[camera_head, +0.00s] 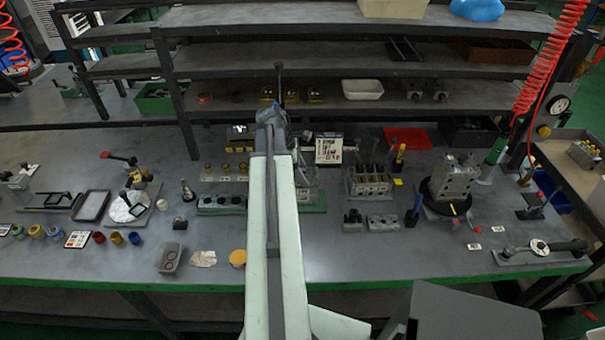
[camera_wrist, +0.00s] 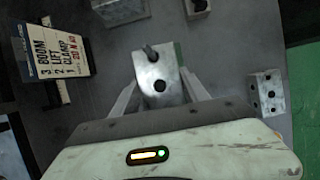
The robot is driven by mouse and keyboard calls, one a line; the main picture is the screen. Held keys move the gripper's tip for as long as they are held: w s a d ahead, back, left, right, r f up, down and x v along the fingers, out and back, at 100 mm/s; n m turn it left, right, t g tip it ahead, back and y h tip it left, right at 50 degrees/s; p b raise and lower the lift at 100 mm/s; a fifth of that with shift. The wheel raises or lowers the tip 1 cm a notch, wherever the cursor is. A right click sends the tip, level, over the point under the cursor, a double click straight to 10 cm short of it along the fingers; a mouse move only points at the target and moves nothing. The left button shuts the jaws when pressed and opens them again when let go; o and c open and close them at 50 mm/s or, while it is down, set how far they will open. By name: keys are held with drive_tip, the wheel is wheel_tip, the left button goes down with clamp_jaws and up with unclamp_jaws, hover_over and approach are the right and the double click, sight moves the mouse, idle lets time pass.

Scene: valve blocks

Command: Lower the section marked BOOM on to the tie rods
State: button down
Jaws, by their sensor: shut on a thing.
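In the wrist view my gripper (camera_wrist: 160,88) is shut on a grey metal section (camera_wrist: 155,72) with a dark round hole in its near face. A short dark peg stands at its far edge. No lettering is legible on it, so I cannot tell whether it is marked BOOM. In the head view my arm hides the gripper and the held section. A green-based fixture (camera_head: 316,208) shows partly behind my arm. I cannot make out the tie rods clearly.
A holed metal block (camera_wrist: 267,92) lies right of the held section in the wrist view. In the head view, a multi-section block (camera_head: 369,183) and a larger block on a round black base (camera_head: 455,180) stand to the right. Shelves (camera_head: 330,95) rise behind.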

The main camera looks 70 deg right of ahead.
drive_tip(key=shift+f+b, duration=0.3)
drive_tip(key=shift+f, duration=0.1)
drive_tip(key=shift+c, duration=2.4)
unclamp_jaws()
drive_tip(key=p+v, duration=0.7)
drive_tip(key=v, duration=0.1)
drive_tip(key=shift+s, duration=0.15)
